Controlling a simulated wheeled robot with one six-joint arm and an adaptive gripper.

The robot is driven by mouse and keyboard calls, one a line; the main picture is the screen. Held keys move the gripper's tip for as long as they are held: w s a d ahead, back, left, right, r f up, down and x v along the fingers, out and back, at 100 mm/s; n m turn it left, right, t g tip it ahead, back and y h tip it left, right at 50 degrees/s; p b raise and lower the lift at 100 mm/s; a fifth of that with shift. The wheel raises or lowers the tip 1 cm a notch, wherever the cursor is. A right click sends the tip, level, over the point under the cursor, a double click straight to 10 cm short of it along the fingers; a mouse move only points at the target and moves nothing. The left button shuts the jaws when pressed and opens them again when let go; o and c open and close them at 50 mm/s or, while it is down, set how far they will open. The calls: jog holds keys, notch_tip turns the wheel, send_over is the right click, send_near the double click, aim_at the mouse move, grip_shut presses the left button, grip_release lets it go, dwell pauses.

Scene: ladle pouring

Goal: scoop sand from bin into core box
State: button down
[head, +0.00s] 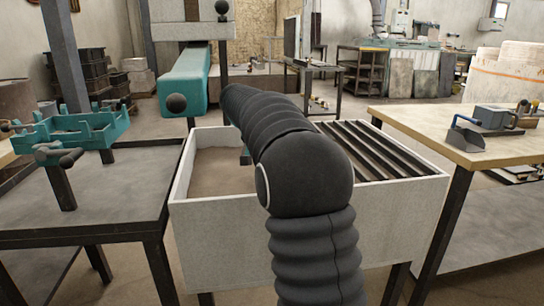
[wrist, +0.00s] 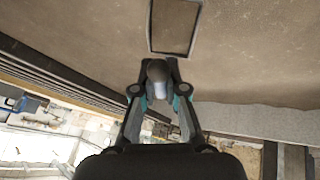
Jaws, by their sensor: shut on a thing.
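The bin (head: 220,240) is a pale grey box in the middle of the head view, with brown sand (head: 215,172) in its left part. A teal open frame with raised posts, apparently the core box (head: 95,131), stands on the left table. My gripper (wrist: 160,90) is shut on a dark, round-ended handle (wrist: 157,70) in the wrist view. Beyond it, the scoop's rectangular rim (wrist: 151,30) shows against the sand (wrist: 240,50). I cannot tell whether the scoop touches the sand or holds any. My arm hides most of the gripper in the head view.
Dark slats (head: 370,150) cover the bin's right part. A grey table (head: 80,205) adjoins on the left, with a dark knobbed clamp (head: 60,165) near the core box. A wooden-topped table (head: 430,135) with a blue-grey tool (head: 490,116) stands at the right.

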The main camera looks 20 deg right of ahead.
notch_tip(320, 180, up, 4)
jog(key=shift+f+p, duration=0.1)
jog(key=shift+p, duration=0.9)
jog(key=shift+w+d+r, duration=0.1)
jog(key=shift+w+r, duration=0.05)
jog(key=shift+r, duration=3.6)
